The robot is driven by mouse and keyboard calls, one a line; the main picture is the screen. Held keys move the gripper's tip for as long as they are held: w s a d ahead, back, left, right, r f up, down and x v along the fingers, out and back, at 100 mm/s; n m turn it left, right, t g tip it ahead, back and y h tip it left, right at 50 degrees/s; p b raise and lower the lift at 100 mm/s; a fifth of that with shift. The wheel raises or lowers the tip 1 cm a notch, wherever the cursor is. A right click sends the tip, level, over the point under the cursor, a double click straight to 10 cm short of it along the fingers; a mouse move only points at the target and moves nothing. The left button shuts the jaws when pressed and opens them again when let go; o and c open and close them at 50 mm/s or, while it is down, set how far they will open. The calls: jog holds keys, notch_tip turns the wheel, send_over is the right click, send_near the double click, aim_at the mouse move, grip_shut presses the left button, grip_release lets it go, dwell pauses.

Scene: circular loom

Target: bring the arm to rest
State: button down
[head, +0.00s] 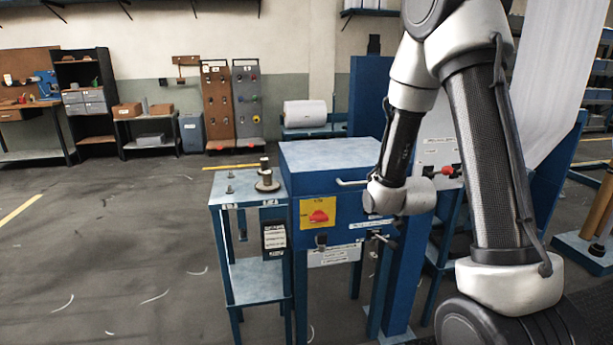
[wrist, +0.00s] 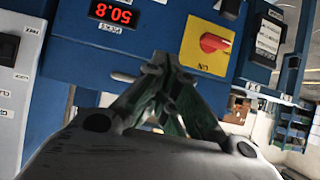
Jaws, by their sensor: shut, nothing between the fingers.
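My arm (head: 490,150) is raised at the right of the head view, bent at the elbow, with its wrist (head: 400,195) in front of the blue control cabinet. My gripper (wrist: 168,62) shows in the wrist view with its dark fingers together and nothing between them. It points toward the cabinet's blue front. In the head view the fingers are mostly hard to make out against the cabinet.
The blue cabinet (head: 335,153) carries a red rotary switch on a yellow plate (head: 318,215), also in the wrist view (wrist: 212,42). A red-digit display (wrist: 114,13) is beside it. A small blue stand (head: 258,280) adjoins the cabinet. Open floor (head: 110,250) lies left.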

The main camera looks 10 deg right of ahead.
jog(key=s+f+g, duration=0.6)
jog(key=s+g, duration=0.2)
jog(key=s, duration=0.4)
jog(key=s+r, duration=2.1)
jog(key=r, duration=0.2)
jog(key=shift+r, duration=0.3)
